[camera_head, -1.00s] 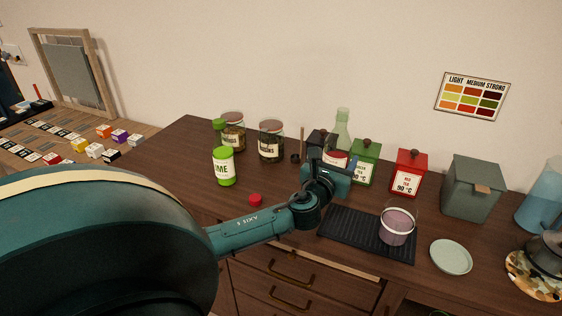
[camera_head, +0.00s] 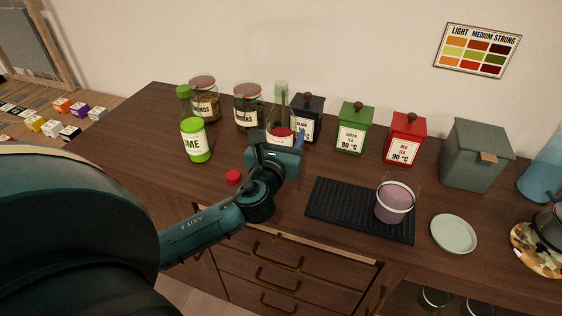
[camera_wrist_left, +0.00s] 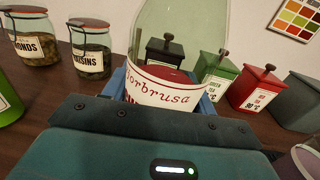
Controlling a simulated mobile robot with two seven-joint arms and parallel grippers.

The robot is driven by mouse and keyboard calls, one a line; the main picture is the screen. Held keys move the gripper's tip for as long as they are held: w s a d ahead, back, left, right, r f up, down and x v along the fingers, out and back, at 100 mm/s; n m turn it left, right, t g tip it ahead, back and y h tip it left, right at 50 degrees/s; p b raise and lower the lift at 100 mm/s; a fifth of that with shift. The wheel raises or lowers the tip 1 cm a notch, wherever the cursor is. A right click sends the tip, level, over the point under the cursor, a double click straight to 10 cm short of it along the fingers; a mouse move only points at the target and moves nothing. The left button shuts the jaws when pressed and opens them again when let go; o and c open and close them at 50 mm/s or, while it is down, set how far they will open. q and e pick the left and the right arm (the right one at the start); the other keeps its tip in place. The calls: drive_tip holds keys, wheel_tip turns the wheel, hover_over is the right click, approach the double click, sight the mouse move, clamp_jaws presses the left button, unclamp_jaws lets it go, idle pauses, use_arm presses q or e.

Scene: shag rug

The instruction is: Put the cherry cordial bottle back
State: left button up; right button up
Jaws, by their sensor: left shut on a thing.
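The cherry cordial bottle (camera_head: 281,112) is clear glass with a pale greenish neck, a red-lettered white label and red liquid low inside. It stands upright in front of the black tea tin. In the left wrist view the bottle (camera_wrist_left: 180,50) fills the middle and its label shows part of a name. My left gripper (camera_head: 279,150) is shut on the bottle's lower part, and its fingers are mostly hidden behind the gripper body. Whether the bottle's base touches the counter is hidden. A red cap (camera_head: 233,177) lies on the counter left of the gripper. My right gripper is not in view.
A green lime bottle (camera_head: 195,140) and two lidded jars (camera_head: 204,100) (camera_head: 248,108) stand to the left. Black (camera_head: 307,118), green (camera_head: 354,129) and red (camera_head: 404,139) tins stand behind.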

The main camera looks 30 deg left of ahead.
use_arm(q)
drive_tip(key=shift+f, duration=0.85)
wheel_tip(320, 180, down, 3)
drive_tip(key=shift+f+b, duration=0.1)
drive_tip(key=shift+b, duration=0.5)
drive_tip(key=shift+f, duration=0.25)
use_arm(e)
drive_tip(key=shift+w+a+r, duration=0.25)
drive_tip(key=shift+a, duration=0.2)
use_arm(q)
drive_tip(key=o, duration=1.5)
drive_tip(key=shift+f, duration=0.2)
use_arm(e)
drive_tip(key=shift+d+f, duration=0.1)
use_arm(q)
drive_tip(key=shift+r, duration=0.1)
